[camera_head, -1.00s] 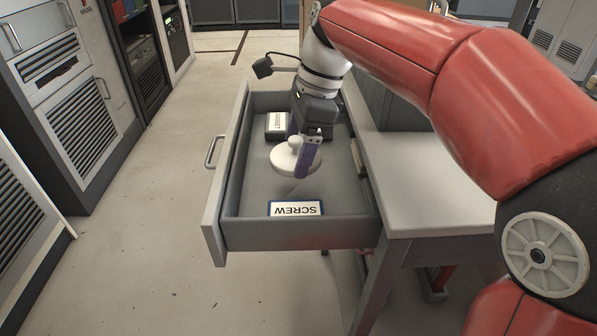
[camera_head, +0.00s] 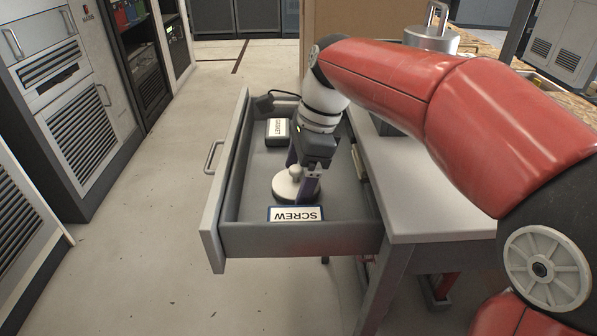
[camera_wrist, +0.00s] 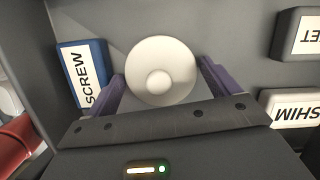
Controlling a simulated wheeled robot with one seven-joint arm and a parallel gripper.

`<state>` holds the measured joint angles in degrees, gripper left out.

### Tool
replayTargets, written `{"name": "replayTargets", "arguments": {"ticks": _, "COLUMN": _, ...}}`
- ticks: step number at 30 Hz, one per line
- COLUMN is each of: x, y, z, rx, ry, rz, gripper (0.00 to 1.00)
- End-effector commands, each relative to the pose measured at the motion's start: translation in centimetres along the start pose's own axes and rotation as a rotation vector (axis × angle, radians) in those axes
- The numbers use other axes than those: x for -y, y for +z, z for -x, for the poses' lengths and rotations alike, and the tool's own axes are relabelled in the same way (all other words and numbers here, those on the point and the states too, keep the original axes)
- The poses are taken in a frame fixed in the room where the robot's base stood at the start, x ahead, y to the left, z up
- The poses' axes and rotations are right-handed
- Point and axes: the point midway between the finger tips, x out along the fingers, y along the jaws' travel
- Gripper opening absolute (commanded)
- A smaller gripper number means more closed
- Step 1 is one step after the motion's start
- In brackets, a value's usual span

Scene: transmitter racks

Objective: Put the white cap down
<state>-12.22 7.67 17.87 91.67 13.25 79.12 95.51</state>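The white cap (camera_head: 286,186) is a round disc with a small knob, low inside the open grey drawer (camera_head: 232,180), just behind the SCREW label. It looks close to the drawer floor; whether it touches is not clear. My gripper (camera_head: 300,183) reaches down into the drawer, one purple finger at the far side of the cap and one at the near side. In the wrist view, the cap (camera_wrist: 162,62) sits between the two fingers of my gripper (camera_wrist: 160,75), which lie against opposite sides of its rim. The knob faces the camera, clear of both fingers.
The SCREW-labelled block (camera_head: 296,213) stands at the drawer's near end, and another labelled block (camera_head: 277,130) at the far end. A SHIM block (camera_wrist: 292,108) is along one side. The worktop (camera_head: 440,200) is right of the drawer; open floor (camera_head: 140,240) lies left.

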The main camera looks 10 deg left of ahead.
Motion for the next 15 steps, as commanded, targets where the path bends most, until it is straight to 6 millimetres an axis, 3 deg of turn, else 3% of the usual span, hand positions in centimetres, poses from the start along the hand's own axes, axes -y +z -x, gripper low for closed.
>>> {"name": "replayTargets", "arguments": {"ticks": 8, "x": 0.0, "y": 0.1, "z": 0.8, "rx": 0.000, "ry": 0.000, "rz": 0.000, "gripper": 0.88}}
{"name": "replayTargets", "arguments": {"ticks": 15, "x": 0.1, "y": 0.1, "z": 5.4, "rx": 0.000, "ry": -0.003, "rz": 0.000, "gripper": 0.88}}
